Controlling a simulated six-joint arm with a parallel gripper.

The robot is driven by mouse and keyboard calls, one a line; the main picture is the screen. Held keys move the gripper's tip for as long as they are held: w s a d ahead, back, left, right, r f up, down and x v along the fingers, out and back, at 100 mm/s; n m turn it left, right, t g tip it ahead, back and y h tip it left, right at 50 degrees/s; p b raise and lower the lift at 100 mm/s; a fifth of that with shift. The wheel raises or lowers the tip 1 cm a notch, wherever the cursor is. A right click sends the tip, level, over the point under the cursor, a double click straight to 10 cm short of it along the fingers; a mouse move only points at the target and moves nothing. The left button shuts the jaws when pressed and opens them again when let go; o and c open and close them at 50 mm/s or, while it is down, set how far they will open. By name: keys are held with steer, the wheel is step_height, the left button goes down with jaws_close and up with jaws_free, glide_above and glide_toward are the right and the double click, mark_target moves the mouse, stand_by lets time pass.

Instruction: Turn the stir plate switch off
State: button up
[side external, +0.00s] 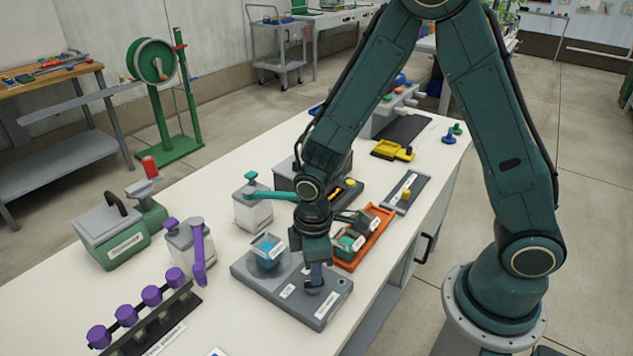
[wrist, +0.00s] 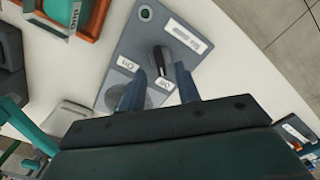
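The grey stir plate (side external: 262,284) lies on the white bench with a beaker of blue liquid (side external: 268,252) on its far left part. In the wrist view, the stir plate (wrist: 135,42) shows a dark switch knob (wrist: 161,60), an ON label (wrist: 128,65), an OFF label (wrist: 164,83) and a small green round light (wrist: 146,13). The knob's exact pointing is hard to tell. My gripper (wrist: 160,72) is open, its fingers on either side of the knob's near end; contact cannot be told. In the side view, my gripper (side external: 315,284) points down over the plate.
An orange tray (side external: 366,240) with containers stands close behind the plate. A rack of purple-capped vials (side external: 150,318) is front left. Bare bench lies in front.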

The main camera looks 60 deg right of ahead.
step_height(320, 180, up, 11)
steer(key=shift+f, duration=0.2)
stand_by(0.4)
steer(key=shift+r, duration=0.15)
steer(key=s+d+r+m+t, duration=0.2)
steer(key=s+d+r+m, duration=0.2)
steer(key=s+r, duration=0.3)
steer(key=s+d+r+m+t, duration=0.3)
steer(key=s+d+r+m, duration=0.2)
steer(key=s+r, duration=0.1)
steer(key=shift+s+r+t, duration=0.3)
steer(key=shift+s+r, duration=0.05)
steer(key=shift+r, duration=0.5)
stand_by(0.8)
